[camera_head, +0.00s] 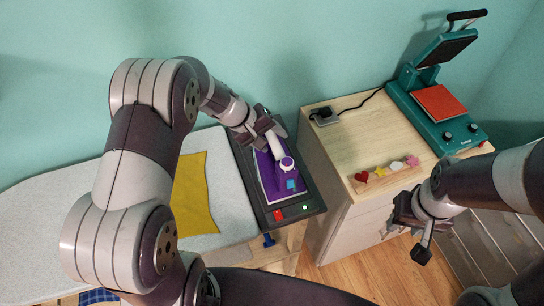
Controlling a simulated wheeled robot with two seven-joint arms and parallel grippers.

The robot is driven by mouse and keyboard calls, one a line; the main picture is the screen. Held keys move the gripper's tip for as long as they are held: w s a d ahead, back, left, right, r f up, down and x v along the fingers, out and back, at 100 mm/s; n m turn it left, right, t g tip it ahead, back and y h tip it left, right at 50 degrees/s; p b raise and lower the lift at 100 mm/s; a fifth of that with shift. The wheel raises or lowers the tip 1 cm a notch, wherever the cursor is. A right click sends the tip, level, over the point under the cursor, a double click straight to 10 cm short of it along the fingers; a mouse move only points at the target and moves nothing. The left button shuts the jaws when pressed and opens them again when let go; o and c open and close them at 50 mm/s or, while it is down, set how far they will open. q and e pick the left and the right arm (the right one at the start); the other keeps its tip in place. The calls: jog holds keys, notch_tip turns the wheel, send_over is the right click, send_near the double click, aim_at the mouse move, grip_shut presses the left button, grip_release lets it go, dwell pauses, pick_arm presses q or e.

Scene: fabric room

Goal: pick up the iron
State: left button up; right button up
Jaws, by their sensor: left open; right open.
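The iron (286,164), purple with a white handle, rests on a dark station (308,190) at the end of the ironing board. My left gripper (265,135) is at the upper end of the iron's handle, with its fingers open close around it. I cannot tell whether the fingers touch the handle. My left arm hides part of the board. My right gripper (408,243) is open and empty, in front of the wooden cabinet, away from the iron.
A yellow cloth (192,197) lies on the pale ironing board (233,195). The wooden cabinet (345,148) holds a small tray (385,178) of coloured shapes, a socket box (324,116) with a cable, and a teal heat press (437,105). Bare floor shows below.

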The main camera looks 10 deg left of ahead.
pick_arm(q)
jog(key=shift+x, duration=0.8)
jog(key=shift+r, duration=0.1)
grip_shut()
jog(key=shift+w+r, duration=0.1)
jog(key=shift+w, duration=0.05)
dwell(0.4)
jog(key=shift+r, duration=0.1)
